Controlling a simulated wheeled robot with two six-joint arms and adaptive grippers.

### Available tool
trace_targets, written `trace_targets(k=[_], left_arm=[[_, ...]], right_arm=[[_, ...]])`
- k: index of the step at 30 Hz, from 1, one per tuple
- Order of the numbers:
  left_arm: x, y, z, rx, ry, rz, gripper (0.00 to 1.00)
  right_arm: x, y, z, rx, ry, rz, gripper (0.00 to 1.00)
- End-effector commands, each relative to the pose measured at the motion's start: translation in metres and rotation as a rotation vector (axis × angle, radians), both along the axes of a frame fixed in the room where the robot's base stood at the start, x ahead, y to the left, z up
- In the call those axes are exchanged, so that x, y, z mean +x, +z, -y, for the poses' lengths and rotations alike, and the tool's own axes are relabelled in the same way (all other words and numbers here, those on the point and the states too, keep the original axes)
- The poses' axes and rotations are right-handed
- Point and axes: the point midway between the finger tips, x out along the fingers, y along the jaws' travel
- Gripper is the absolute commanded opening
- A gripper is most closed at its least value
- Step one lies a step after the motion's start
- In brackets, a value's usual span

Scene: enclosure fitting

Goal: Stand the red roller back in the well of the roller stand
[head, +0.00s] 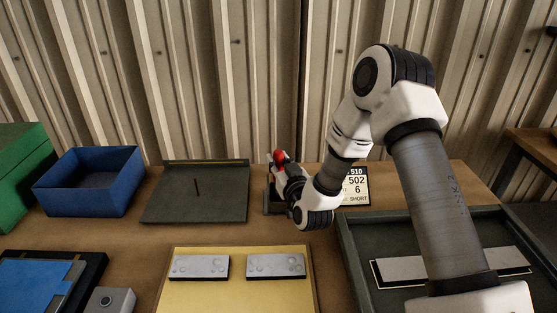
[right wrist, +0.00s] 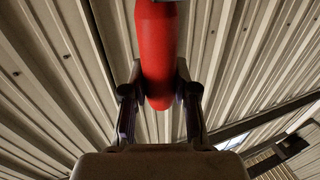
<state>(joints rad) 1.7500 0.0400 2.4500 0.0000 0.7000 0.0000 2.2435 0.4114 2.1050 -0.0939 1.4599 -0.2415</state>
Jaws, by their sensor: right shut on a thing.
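The red roller (head: 280,155) is held in my right gripper (head: 277,166) at the back middle of the bench. In the right wrist view the red roller (right wrist: 159,50) sits between both fingers of the right gripper (right wrist: 158,78), which press on its sides near one rounded end. A dark stand (head: 268,202), apparently the roller stand, is behind and below the gripper, mostly covered by it. Its well is hidden, and I cannot tell whether the roller touches the stand. My left gripper is not in view.
A label card (head: 356,188) is just right of the gripper. A yellow board (head: 240,293) with two grey plates is in front. A dark tray (head: 365,285) is at the right.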

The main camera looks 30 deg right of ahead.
Motion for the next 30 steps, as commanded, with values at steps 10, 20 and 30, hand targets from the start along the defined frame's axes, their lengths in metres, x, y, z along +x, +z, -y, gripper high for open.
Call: trace_targets(k=[10,20,30], left_arm=[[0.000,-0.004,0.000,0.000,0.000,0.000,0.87],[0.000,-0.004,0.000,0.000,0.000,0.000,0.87],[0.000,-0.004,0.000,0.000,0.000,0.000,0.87]], right_arm=[[0.000,-0.004,0.000,0.000,0.000,0.002,0.00],[0.000,-0.004,0.000,0.000,0.000,0.001,0.57],[-0.039,-0.006,-0.009,0.003,0.000,-0.004,0.57]])
